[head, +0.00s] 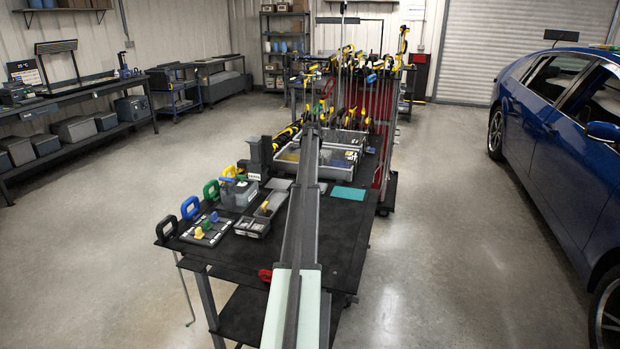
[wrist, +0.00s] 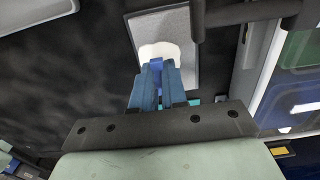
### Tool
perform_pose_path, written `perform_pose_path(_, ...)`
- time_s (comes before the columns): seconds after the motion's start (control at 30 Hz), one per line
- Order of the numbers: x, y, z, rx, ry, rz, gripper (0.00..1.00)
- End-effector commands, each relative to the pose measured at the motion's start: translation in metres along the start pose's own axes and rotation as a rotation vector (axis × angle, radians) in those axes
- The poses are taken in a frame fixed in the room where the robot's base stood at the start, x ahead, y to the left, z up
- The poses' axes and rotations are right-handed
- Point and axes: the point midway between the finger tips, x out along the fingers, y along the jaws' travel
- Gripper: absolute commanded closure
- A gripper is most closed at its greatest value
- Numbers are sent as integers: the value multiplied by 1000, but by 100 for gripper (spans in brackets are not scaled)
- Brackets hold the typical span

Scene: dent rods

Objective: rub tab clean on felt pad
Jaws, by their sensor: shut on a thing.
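My gripper (wrist: 157,72) is shut on a tab, seen in the wrist view. The tab has a small blue grip (wrist: 156,63) between my blue fingers and a white rounded plate (wrist: 161,49) beyond the fingertips. The plate overlaps the lower left part of a light grey felt pad (wrist: 187,66). I cannot tell whether it touches the pad. In the head view a grey pad (head: 278,184) lies on the black table, left of my arm. There my arm hides the fingers and the tab.
A tray (wrist: 258,68) stands to the right. In the head view, a teal sheet (head: 348,193) lies right of my arm, and grey bins (head: 322,158) stand behind. Tabletop right of my arm is mostly bare.

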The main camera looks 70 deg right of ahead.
Motion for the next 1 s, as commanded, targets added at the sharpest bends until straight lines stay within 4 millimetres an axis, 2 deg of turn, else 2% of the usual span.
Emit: perform_pose_path(1.0,4,0,-39,3,7,3,100)
